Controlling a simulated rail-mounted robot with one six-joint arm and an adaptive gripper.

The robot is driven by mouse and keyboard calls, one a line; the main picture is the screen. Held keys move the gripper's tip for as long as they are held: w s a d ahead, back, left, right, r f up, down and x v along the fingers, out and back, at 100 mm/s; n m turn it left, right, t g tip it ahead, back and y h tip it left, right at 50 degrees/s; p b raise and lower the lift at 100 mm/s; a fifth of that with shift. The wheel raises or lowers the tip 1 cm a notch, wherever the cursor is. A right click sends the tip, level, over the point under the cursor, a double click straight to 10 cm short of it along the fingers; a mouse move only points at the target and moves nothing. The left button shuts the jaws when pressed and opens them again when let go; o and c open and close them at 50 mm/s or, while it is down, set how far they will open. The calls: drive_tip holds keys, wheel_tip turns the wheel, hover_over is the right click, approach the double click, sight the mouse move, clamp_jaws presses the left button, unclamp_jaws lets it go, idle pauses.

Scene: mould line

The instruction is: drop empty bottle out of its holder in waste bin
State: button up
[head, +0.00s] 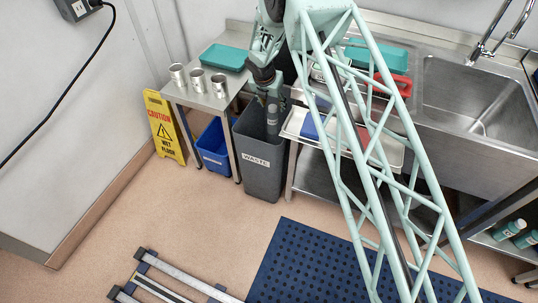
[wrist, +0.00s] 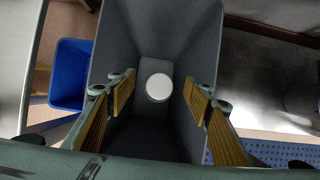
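The grey waste bin (head: 262,165), labelled WASTE, stands on the floor between the steel tables. My gripper (head: 273,118) points down at the bin's mouth. In the wrist view the bin (wrist: 112,30) opens below my gripper (wrist: 158,92), whose yellow-padded fingers are spread apart. A round white shape (wrist: 159,88) shows between the fingers, with a clear gap to each pad. It may be the end of the empty bottle seen from above; its depth in the bin is hard to tell. No bottle holder can be made out.
A blue bin (head: 213,148) stands left of the waste bin, with a yellow wet-floor sign (head: 164,128) beyond. The left table carries several cans (head: 198,80) and a teal tray (head: 224,57). A metal tray (head: 296,122) is close on the right. A sink (head: 470,100) lies further right.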

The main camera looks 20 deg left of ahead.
drive_tip(key=shift+o, duration=0.2)
drive_tip(key=v, duration=1.2)
idle(0.6)
drive_tip(key=shift+r, duration=0.1)
idle(0.7)
